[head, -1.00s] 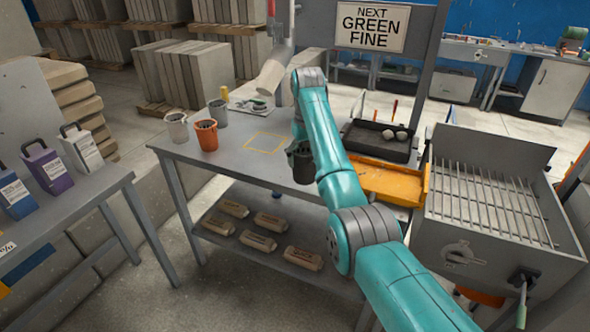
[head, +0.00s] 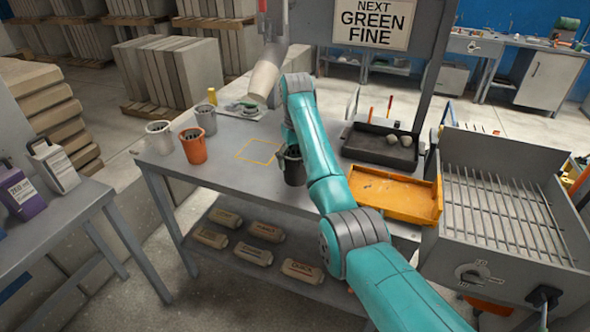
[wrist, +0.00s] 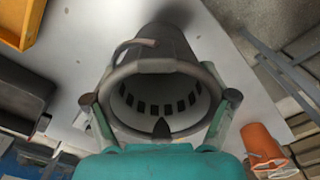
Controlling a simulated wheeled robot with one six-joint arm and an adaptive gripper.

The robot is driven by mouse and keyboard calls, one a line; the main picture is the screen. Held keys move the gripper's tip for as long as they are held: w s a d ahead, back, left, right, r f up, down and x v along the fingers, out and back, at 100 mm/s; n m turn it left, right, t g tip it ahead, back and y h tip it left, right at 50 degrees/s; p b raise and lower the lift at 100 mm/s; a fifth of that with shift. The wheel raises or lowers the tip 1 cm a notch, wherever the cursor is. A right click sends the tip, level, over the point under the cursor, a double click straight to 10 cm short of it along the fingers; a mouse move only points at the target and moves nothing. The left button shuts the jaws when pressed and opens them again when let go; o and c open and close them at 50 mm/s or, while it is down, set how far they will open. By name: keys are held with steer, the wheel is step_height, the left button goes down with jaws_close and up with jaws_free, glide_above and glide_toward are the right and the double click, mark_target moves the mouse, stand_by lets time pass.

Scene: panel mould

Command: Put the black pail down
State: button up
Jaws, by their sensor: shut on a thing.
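The black pail (head: 293,167) is at the middle of the table in the head view, partly hidden behind my teal arm. In the wrist view the pail (wrist: 160,85) fills the middle, with its slotted rim facing the camera and its handle to one side. My gripper (wrist: 160,112) has a finger on each side of the pail's rim and is shut on it. In the head view the gripper is mostly hidden by my arm. A dark shadow lies by the pail's far end in the wrist view; I cannot tell whether the pail touches the table (head: 225,190).
A yellow square outline (head: 262,151) marks the tabletop left of the pail. White (head: 159,138), orange (head: 193,148) and grey (head: 206,120) pails stand further left. An orange tray (head: 390,195), a black tray (head: 375,150) and a grated box (head: 510,195) are at right.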

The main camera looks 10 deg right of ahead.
mark_target(296, 170)
steer(key=shift+f, duration=1.75)
steer(key=shift+f, duration=0.1)
steer(key=o, duration=1.6)
step_height(296, 170, up, 12)
steer(key=shift+r, duration=0.1)
